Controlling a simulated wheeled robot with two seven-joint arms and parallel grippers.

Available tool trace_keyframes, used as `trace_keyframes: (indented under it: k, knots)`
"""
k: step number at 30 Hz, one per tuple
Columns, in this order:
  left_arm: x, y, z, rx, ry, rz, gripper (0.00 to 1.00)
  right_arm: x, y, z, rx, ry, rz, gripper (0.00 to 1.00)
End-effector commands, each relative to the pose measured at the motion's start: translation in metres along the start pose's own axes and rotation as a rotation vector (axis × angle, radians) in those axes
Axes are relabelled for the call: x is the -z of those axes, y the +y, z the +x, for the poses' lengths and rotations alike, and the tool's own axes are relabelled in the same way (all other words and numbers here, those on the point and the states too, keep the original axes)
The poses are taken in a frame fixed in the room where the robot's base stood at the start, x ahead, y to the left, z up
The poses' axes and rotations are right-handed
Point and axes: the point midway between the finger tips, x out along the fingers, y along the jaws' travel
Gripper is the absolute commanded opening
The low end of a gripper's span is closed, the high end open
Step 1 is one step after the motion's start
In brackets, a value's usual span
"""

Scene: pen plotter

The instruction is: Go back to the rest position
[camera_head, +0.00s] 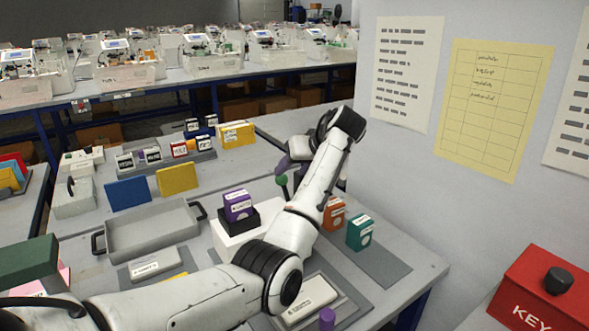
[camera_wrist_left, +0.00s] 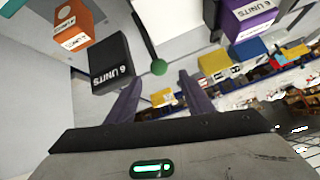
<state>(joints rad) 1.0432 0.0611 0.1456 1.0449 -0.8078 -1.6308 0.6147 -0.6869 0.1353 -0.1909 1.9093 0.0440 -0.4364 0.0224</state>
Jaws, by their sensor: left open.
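My left arm reaches in from the lower left in the head view and bends over the table. My left gripper (camera_head: 287,163) points down beside the white machine (camera_head: 229,238), partly hidden behind my own arm. In the left wrist view its two purple-grey fingers (camera_wrist_left: 160,96) are spread, with nothing between them. A green ball knob (camera_wrist_left: 159,67) on a dark stick lies just beyond the fingertips; it also shows in the head view (camera_head: 281,180). I cannot tell whether they touch. My right gripper is not in view.
A purple box (camera_head: 238,206) sits in a black holder on the machine. An orange box (camera_head: 334,214) and a teal box (camera_head: 359,232) stand to the right. A grey tray (camera_head: 150,252) lies left. A wall stands close behind right, with a red key box (camera_head: 540,295) near it.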

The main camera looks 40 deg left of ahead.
Motion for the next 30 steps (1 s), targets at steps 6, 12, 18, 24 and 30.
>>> trace_keyframes:
  k: [6, 12, 18, 24, 30]
  knots:
    - [0.0, 0.0, 0.0, -0.001, 0.0, 0.0, 0.47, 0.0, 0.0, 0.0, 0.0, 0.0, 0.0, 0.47]
    - [0.0, 0.0, 0.003, 0.0, 0.0, 0.0, 0.47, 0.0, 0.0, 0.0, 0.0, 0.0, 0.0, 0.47]
    - [0.0, 0.0, 0.025, 0.002, -0.002, 0.001, 0.47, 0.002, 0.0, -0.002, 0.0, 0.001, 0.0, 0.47]
    - [0.001, 0.0, 0.063, 0.001, -0.002, 0.001, 0.47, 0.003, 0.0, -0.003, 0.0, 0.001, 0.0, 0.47]
    - [0.001, 0.001, 0.091, -0.002, -0.001, 0.0, 0.47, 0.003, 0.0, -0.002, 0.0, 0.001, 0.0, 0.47]
